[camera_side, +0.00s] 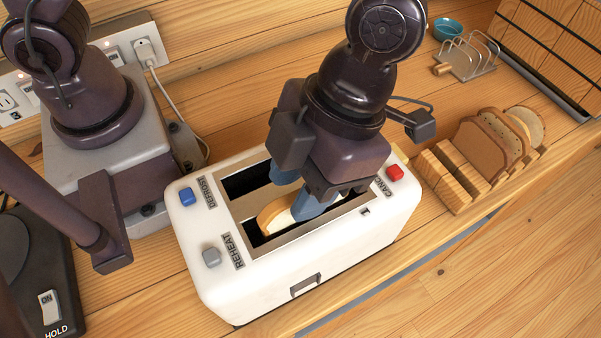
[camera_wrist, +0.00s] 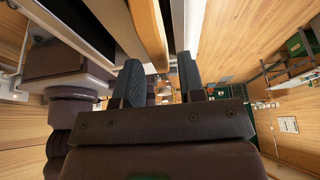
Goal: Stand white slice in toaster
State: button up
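The white toaster (camera_side: 290,262) stands on the wooden counter with two long slots on top. The white slice (camera_side: 270,214) stands on edge in the near slot, sunk low with its brown crust and part of its pale face showing. My gripper (camera_side: 297,197) is right over the toaster, pointing down, with its blue fingers spread apart on either side of the slice. The fingers also show apart in the wrist view (camera_wrist: 161,82), with the slice's crust (camera_wrist: 146,30) beyond them. The far slot looks empty where visible; my gripper hides part of both slots.
A power strip with a plug (camera_side: 146,50) and cord lies at the back left. The counter's front edge is close to the toaster.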

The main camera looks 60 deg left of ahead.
jog(key=shift+o, duration=0.3)
jog(key=shift+w+r, duration=0.2)
jog(key=shift+r, duration=0.15)
jog(key=v, duration=1.2)
jog(key=shift+r, duration=0.1)
